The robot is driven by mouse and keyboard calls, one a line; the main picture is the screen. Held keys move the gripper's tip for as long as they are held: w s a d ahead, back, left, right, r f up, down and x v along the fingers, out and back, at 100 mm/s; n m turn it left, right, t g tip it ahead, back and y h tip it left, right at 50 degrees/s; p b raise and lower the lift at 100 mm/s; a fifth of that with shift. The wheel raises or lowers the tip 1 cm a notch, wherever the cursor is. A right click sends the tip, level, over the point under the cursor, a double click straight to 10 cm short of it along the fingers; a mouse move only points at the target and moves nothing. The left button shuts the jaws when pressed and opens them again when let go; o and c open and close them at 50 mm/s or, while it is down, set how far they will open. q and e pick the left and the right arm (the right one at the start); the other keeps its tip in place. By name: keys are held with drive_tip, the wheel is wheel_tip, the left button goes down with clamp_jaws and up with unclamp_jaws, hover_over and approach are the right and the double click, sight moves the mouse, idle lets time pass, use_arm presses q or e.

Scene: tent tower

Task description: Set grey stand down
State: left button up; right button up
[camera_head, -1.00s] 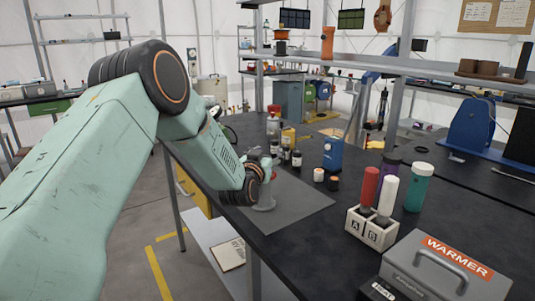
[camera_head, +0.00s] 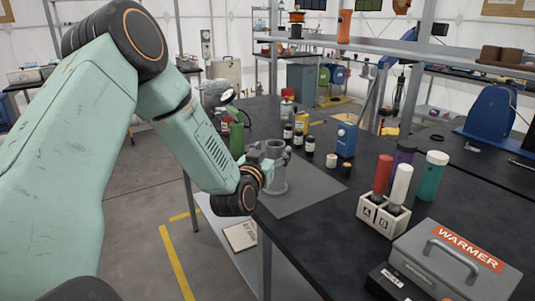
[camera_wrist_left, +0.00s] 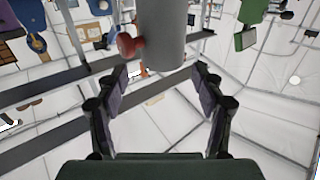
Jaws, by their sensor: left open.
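The grey stand (camera_head: 277,178) is an upright cylinder with a wider foot. It stands on the left part of the grey mat (camera_head: 315,185), near the bench edge. In the left wrist view its grey tube (camera_wrist_left: 163,40) shows at the top with a red knob on its side. My left gripper (camera_head: 266,166) is at the stand's left side in the head view. In the left wrist view my left gripper (camera_wrist_left: 160,78) has its fingers spread apart, with the tube just past the tips; contact is not clear. My right gripper is not in view.
A green bottle (camera_head: 237,138) stands just behind my left wrist. A block holding red and white tubes (camera_head: 383,215) and the warmer box (camera_head: 455,265) are at right. The mat's front is clear.

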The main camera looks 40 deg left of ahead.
use_arm(q)
drive_tip(key=shift+v, duration=1.35)
